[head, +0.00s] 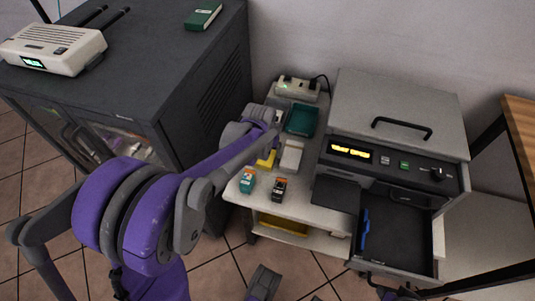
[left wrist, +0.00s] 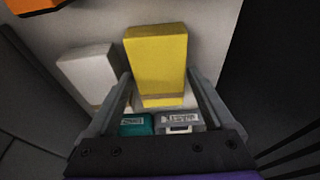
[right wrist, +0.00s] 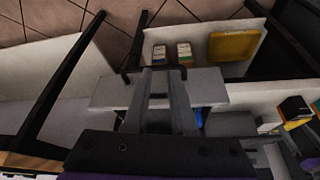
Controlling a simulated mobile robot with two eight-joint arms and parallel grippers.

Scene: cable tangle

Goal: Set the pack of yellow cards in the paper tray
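The yellow card pack (left wrist: 158,65) is between the two fingers of my left gripper (left wrist: 160,75) in the left wrist view, their tips close against its sides. I cannot tell whether they press on it. In the head view the pack (head: 266,159) shows partly behind my left arm, over the small white table. A teal open tray (head: 301,120) stands at the table's back, and a yellow tray (head: 283,224) is on the shelf below. Which is the paper tray I cannot tell. My right gripper (right wrist: 163,75) has a narrow empty gap between its fingers.
A white box (head: 291,156) lies right of the pack. A teal box (head: 247,180) and a black-orange box (head: 279,188) stand at the table's front. A power strip (head: 298,88) is behind the teal tray. A grey machine (head: 392,105) with an open drawer (head: 397,245) stands right.

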